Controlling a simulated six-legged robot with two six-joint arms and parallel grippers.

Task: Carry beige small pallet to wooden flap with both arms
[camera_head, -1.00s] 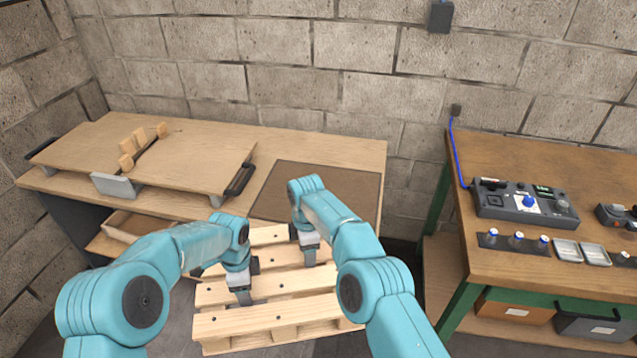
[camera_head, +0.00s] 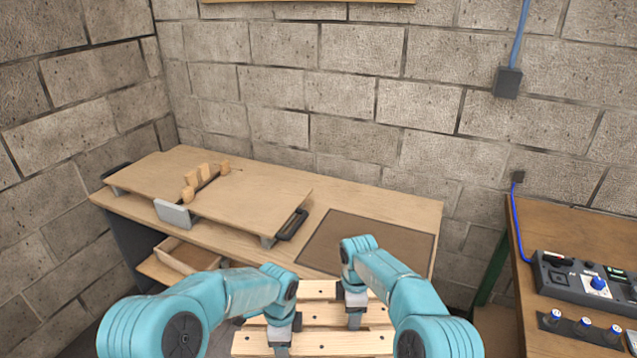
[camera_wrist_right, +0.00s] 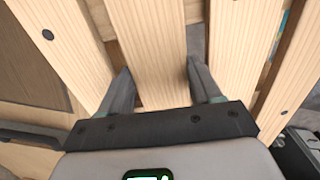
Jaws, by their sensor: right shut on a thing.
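The beige small pallet (camera_head: 340,343) shows its pale slats at the bottom middle of the head view, in front of the bench; its near part is cut off. My right gripper (camera_head: 355,318) is on the pallet. In the right wrist view, the right gripper (camera_wrist_right: 162,92) has one finger on each side of a pallet slat (camera_wrist_right: 152,45). My left gripper (camera_head: 282,348) is down at the pallet's left part; its fingertips are not clear. A raised wooden board with a dark handle, likely the wooden flap (camera_head: 245,205), is on the bench's left part.
The wooden bench (camera_head: 395,203) stands along the block wall and carries a flat brown panel (camera_head: 365,243) at right. Small wooden blocks (camera_head: 200,175) lie on the raised board. An open drawer (camera_head: 185,258) is below. A second table with a control box (camera_head: 580,280) stands at right.

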